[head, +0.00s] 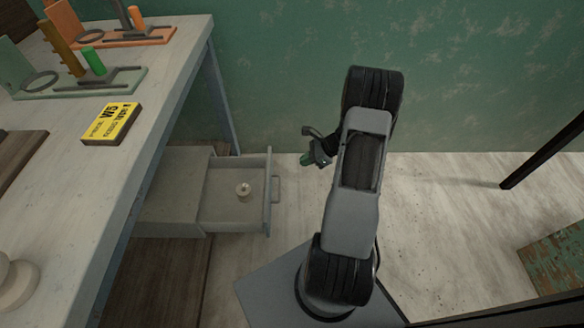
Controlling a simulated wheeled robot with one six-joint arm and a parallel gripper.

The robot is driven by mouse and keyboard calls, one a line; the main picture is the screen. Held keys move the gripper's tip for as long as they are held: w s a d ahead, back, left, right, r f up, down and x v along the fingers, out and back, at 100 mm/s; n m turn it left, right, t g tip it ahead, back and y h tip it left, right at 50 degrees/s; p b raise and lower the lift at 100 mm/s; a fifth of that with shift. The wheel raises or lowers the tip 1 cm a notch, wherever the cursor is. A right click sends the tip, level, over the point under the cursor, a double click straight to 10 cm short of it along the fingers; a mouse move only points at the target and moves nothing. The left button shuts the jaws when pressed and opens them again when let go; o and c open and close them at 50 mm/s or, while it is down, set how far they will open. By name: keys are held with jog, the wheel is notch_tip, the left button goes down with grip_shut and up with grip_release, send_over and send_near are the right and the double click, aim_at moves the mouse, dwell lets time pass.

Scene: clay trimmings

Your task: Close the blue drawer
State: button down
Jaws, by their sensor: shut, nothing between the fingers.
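A drawer (222,212) under the workbench stands pulled out to the right. It looks grey here; I see no clearly blue drawer. A small pale round piece (243,189) lies inside it. The drawer front (268,205) faces right and carries a handle (276,190) on its outer side. My gripper (309,158) is up and to the right of the drawer front in the picture, apart from it. It is shut and empty, and partly hidden behind my arm.
The grey workbench (165,95) fills the left, with a yellow labelled box (111,124), a green stand (124,76) and an orange stand (150,33) on it. A green wall (480,70) closes the back. Pale floor (440,215) is clear right of my arm.

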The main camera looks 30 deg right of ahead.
jog(key=a+r+b+x, duration=0.1)
jog(key=b+x, duration=0.3)
jog(key=x, duration=0.8)
jog(key=shift+w+a+r, duration=0.3)
jog(key=shift+a+r, duration=0.05)
jog(key=shift+r, duration=0.15)
